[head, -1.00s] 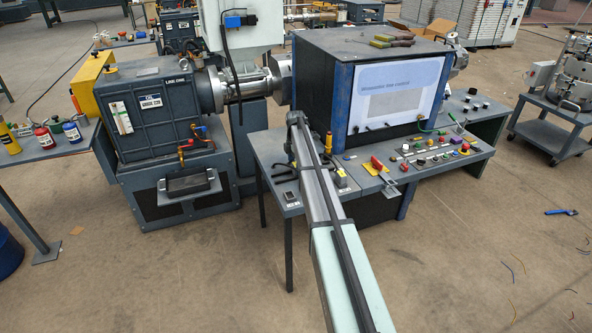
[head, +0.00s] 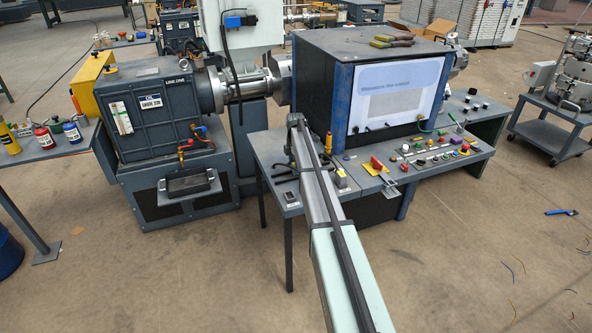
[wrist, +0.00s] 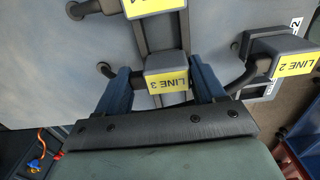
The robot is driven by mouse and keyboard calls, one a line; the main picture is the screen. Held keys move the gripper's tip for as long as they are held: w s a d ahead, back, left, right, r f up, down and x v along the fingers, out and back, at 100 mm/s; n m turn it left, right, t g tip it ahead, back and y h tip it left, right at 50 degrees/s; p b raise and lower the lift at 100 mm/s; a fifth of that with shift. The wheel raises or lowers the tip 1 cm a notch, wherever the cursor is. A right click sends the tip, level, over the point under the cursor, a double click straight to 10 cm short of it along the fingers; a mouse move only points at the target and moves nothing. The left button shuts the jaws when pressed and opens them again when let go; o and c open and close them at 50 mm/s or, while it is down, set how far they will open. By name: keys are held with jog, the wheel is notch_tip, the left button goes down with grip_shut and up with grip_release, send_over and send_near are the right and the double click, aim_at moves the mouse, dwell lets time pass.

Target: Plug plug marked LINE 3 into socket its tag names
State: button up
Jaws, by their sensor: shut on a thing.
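In the wrist view, my gripper (wrist: 165,88) has its two blue fingers on either side of the grey plug marked LINE 3 (wrist: 167,65) and is shut on it. The plug's yellow tag reads upside down, and its dark cable runs toward the left. The plug marked LINE 2 (wrist: 285,60) stands to the right, with its own cable. Another plug with a yellow tag (wrist: 150,6) is cut off at the top edge, its marking only partly visible. In the head view my arm covers the gripper and the held plug. I cannot make out the sockets' markings.
The plugs are over a grey table surface (wrist: 60,70). In the head view, the control desk (head: 425,160) with coloured buttons and a red block (head: 377,163) is right of my arm. A dark cabinet with a white panel (head: 395,92) rises behind. Open floor lies in front.

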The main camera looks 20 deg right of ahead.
notch_tip(320, 180, up, 10)
dwell(0.7)
jog(key=o, duration=0.5)
jog(key=shift+c, duration=0.2)
jog(key=c, duration=0.5)
jog(key=shift+o, duration=0.2)
